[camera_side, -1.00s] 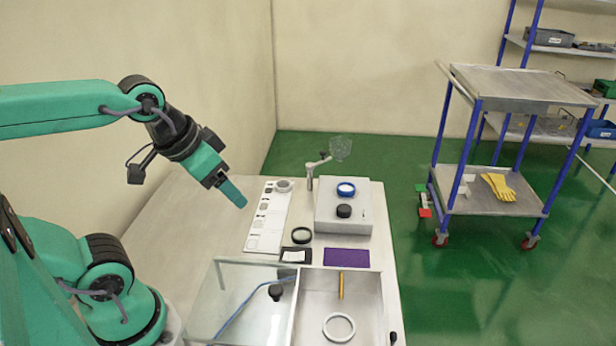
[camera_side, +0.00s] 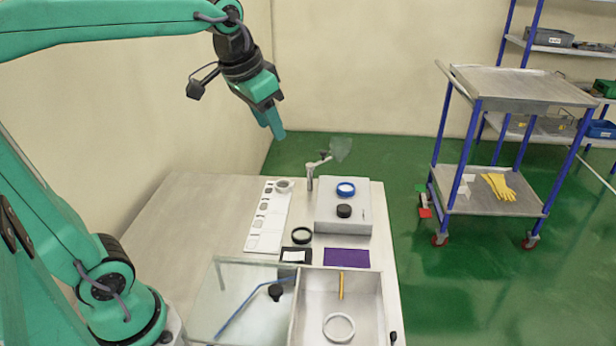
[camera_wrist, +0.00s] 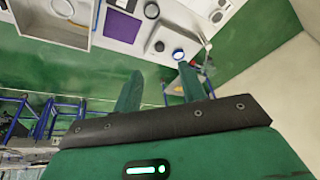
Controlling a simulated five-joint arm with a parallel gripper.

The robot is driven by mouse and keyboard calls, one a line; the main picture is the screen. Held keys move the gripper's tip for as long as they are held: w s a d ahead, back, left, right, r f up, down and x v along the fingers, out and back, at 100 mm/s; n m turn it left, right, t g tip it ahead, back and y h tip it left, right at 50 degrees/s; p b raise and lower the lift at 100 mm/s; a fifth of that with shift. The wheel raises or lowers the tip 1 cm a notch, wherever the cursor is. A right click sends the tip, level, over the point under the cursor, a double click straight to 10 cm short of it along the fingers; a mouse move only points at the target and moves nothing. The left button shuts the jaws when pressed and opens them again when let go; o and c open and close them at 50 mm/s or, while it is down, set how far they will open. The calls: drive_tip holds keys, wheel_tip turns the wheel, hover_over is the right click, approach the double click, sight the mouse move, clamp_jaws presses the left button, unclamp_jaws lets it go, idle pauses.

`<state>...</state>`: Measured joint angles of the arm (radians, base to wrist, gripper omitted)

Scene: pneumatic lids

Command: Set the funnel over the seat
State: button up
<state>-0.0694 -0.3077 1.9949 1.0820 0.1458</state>
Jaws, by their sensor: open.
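A clear, funnel-like piece (camera_side: 341,148) shows at the end of a small grey stand arm (camera_side: 311,175) at the back of the bench; I cannot tell its exact shape. A blue ring (camera_side: 346,189), possibly the seat, lies on top of a grey-white box (camera_side: 330,220). The ring also shows in the wrist view (camera_wrist: 178,54). My gripper (camera_side: 277,132) is open and empty, raised in the air to the left of the clear piece. In the wrist view, my two fingers (camera_wrist: 160,80) stand apart with nothing between them.
A black knob (camera_side: 344,211) sits on the box. A purple mat (camera_side: 346,257), a dark-rimmed disc (camera_side: 302,235) and a white strip (camera_side: 267,225) lie nearby. A metal tray (camera_side: 377,300) holds a white ring (camera_side: 339,328). A clear lid (camera_side: 205,300) is beside it.

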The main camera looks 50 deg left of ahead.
drive_tip(key=w+a+r+g, duration=0.1)
drive_tip(key=w+a+r, duration=0.15)
drive_tip(key=w, duration=0.65)
drive_tip(key=m+g, duration=0.3)
hover_over(323, 151)
wheel_tip(323, 151, down, 17)
drive_tip(key=shift+d+r, duration=0.1)
drive_tip(key=shift+f, duration=0.3)
drive_tip(key=shift+f, duration=3.65)
